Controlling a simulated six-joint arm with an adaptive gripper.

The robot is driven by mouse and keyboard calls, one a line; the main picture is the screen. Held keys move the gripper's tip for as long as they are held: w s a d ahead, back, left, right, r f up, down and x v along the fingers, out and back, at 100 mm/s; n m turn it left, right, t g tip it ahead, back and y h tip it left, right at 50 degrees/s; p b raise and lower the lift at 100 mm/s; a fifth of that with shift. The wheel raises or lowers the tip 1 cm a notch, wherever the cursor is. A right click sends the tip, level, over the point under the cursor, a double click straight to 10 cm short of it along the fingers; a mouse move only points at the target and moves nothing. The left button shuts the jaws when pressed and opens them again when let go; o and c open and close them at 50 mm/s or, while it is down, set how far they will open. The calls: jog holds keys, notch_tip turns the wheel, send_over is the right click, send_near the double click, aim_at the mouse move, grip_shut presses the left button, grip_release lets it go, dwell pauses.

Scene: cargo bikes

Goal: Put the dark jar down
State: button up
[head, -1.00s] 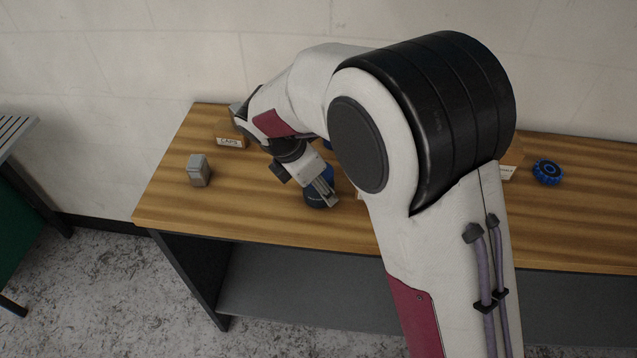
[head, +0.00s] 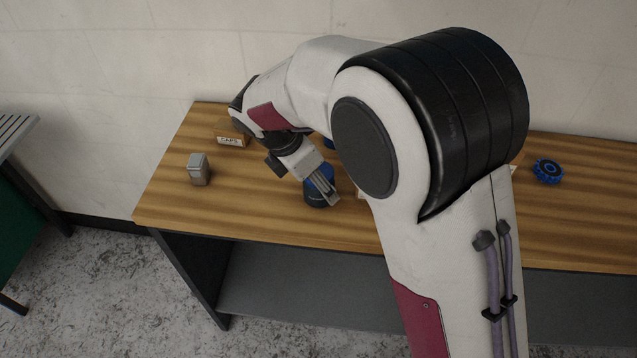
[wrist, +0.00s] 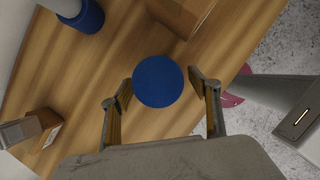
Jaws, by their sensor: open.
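The dark jar (head: 314,198) with a blue lid appears to stand upright on the wooden bench top, left of my large arm link. In the wrist view its round blue lid (wrist: 158,82) lies between the fingertips, and the lid hides the jar body. My gripper (wrist: 160,90) is open, one finger on each side of the lid, with a visible gap at least on the right. In the head view my gripper (head: 328,187) is at the jar and partly covers it.
A grey block-like container (head: 199,169) stands left on the bench (head: 240,205). A labelled box (head: 232,139) is behind it. A blue knobbed wheel-like part (head: 547,171) lies at the right. Another blue item (wrist: 88,18) shows in the wrist view. Bench surface left of the jar is clear.

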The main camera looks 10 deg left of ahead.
jog(key=shift+v, duration=1.05)
jog(key=shift+d+r+m, duration=0.2)
jog(key=shift+r+m, duration=0.1)
jog(key=shift+r, duration=0.2)
jog(key=d+r+m, duration=0.2)
jog(key=r, duration=0.1)
jog(key=shift+r+y, duration=0.1)
jog(key=shift+y, duration=0.2)
jog(key=s+d+r+m+y, duration=0.1)
jog(key=s+d+r+m, duration=0.3)
jog(key=d+m, duration=0.25)
jog(key=s+d+r+m, duration=0.5)
jog(key=d, duration=0.3)
jog(key=s+d+m+t, duration=0.1)
jog(key=s+d+m, duration=0.3)
jog(key=s+m, duration=0.2)
jog(key=s+d+m+t+y, duration=0.1)
jog(key=s+d+m, duration=0.3)
jog(key=s+m, duration=0.3)
jog(key=shift+s+y, duration=0.3)
jog(key=shift+s, duration=0.5)
